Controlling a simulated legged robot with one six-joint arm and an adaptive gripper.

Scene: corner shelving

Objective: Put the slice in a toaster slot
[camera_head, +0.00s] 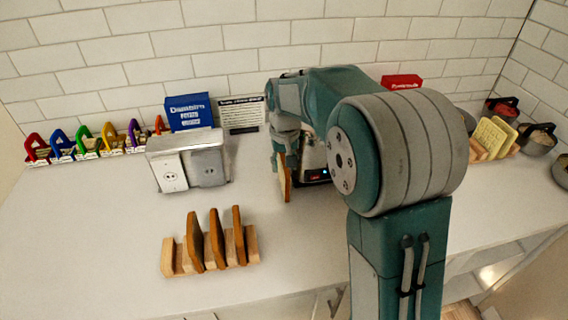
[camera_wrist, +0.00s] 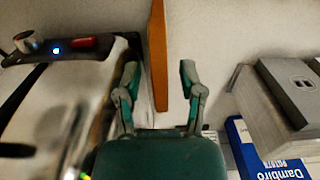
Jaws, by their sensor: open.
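The brown slice (camera_head: 285,182) stands upright beside the toaster (camera_head: 312,158), on its left. In the wrist view the slice (camera_wrist: 158,50) passes between the two fingers of my gripper (camera_wrist: 158,82), with a gap visible on both sides. My gripper (camera_head: 284,150) is open and points down at the slice's upper part. The toaster (camera_wrist: 60,115) fills the left of the wrist view, with dark slots, a blue light and a red part; in the head view my arm hides much of it. I cannot tell whether the slice touches the counter.
A wooden rack (camera_head: 252,244) with three brown slices stands in front. A grey outlet box (camera_head: 170,172) and a blue box (camera_head: 190,112) stand left of the toaster. Coloured holders (camera_head: 85,140) line the back left. Yellow slices (camera_head: 490,137) and pots stand right. The front-left counter is clear.

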